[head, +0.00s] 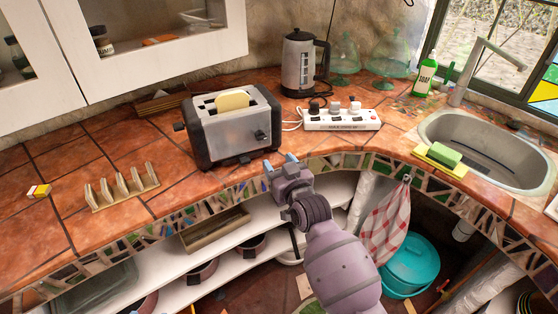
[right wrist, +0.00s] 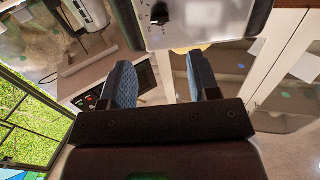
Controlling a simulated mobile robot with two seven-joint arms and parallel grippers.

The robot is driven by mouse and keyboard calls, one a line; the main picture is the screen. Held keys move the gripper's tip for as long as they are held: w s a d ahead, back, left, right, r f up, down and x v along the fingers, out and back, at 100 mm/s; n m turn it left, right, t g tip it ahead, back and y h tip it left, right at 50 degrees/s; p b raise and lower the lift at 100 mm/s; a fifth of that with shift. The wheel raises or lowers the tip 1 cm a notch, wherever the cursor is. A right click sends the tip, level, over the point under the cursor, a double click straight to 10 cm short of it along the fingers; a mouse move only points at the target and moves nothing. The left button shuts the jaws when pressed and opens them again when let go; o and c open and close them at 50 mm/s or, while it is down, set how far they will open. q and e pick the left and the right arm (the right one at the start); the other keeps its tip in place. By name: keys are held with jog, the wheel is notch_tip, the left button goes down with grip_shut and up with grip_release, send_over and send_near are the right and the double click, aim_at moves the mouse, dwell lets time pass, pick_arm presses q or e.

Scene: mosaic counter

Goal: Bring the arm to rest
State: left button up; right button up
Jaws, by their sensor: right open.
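My right gripper (head: 280,163) is at the counter's front edge, just in front of the right end of the toaster. Its two blue fingers stand apart with nothing between them. In the right wrist view the open fingers (right wrist: 163,78) point towards the toaster (right wrist: 240,22), which shows upside down. The silver and black toaster (head: 232,130) stands on the counter with a slice of bread (head: 232,100) in its top. My left gripper is not in view.
The tiled counter (head: 60,225) holds a toast rack (head: 122,188), a kettle (head: 299,65), a power strip (head: 341,119) and a green sponge (head: 444,155) by the sink (head: 480,135). Below are white shelves (head: 175,290), a checked cloth (head: 386,222) and a teal tub (head: 408,268). The counter's left front is mostly clear.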

jog(key=s+d+f+m+g+h, duration=0.15)
jog(key=s+d+f+h, duration=0.35)
jog(key=s+d, duration=0.7)
jog(key=s+d+f+m+g, duration=0.1)
jog(key=s+d+f+g, duration=0.1)
jog(key=s+d+f, duration=0.4)
jog(key=s+d+f+g+h, duration=0.1)
jog(key=s+d+f, duration=0.5)
jog(key=s, duration=0.6)
jog(key=shift+f+m+g+h, duration=0.3)
jog(key=shift+f+m+g, duration=0.05)
jog(key=shift+f, duration=0.1)
